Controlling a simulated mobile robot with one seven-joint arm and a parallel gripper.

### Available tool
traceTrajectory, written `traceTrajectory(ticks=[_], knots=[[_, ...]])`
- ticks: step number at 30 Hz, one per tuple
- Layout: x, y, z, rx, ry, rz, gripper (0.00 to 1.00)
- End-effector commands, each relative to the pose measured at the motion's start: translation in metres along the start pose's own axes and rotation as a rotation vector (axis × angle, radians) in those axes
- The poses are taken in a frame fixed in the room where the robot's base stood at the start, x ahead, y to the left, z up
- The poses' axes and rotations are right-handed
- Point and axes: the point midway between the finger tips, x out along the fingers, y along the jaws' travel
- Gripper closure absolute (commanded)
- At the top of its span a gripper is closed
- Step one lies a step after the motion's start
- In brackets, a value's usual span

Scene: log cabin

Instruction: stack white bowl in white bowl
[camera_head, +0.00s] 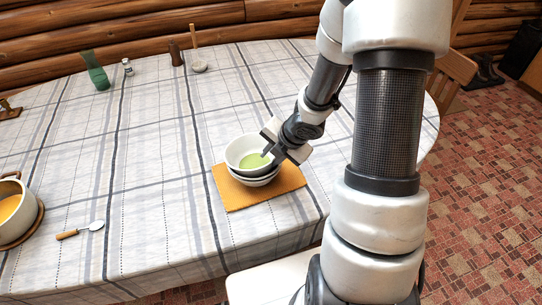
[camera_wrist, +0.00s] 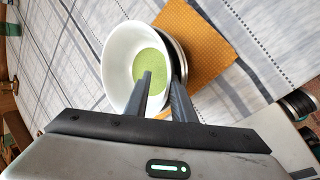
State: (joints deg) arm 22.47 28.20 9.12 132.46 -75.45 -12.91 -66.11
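A white bowl (camera_head: 236,147) with a green inside bottom sits uppermost in a small stack on an orange mat. Below it are a dark-rimmed layer and another white bowl (camera_head: 262,182), mostly hidden by the upper one. The upper bowl also shows in the wrist view (camera_wrist: 118,62), off to one side of the dark-rimmed layer (camera_wrist: 180,60). My gripper (camera_head: 268,152) is at the upper bowl's right rim. In the wrist view my gripper (camera_wrist: 162,78) has one finger inside the bowl and the other outside. A gap shows between the fingers; whether they press the wall is unclear.
The orange mat (camera_head: 229,197) lies near the table's front edge. A pot (camera_head: 12,222) and a spoon (camera_head: 80,230) are at left. A green bottle (camera_head: 95,72), small shakers and a mortar (camera_head: 198,66) stand far back. The tablecloth (camera_head: 150,160) between is clear.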

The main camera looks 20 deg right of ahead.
Motion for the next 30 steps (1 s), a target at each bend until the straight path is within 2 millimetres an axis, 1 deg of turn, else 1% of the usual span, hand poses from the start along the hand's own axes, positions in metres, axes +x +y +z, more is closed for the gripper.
traceTrajectory(ticks=[1, 6, 9, 13, 15, 19, 30], knots=[[-0.017, 0.004, 0.002, -0.001, -0.003, 0.003, 0.78], [-0.058, 0.005, 0.002, 0.0, -0.003, 0.003, 0.78], [-0.08, 0.005, 0.002, -0.001, -0.002, 0.003, 0.78], [-0.102, 0.003, 0.001, 0.0, -0.002, 0.002, 0.78], [-0.11, 0.003, 0.001, -0.001, -0.001, 0.002, 0.78], [-0.118, 0.002, 0.0, -0.001, 0.0, 0.002, 0.78], [-0.119, 0.001, 0.0, 0.0, 0.0, 0.002, 0.78]])
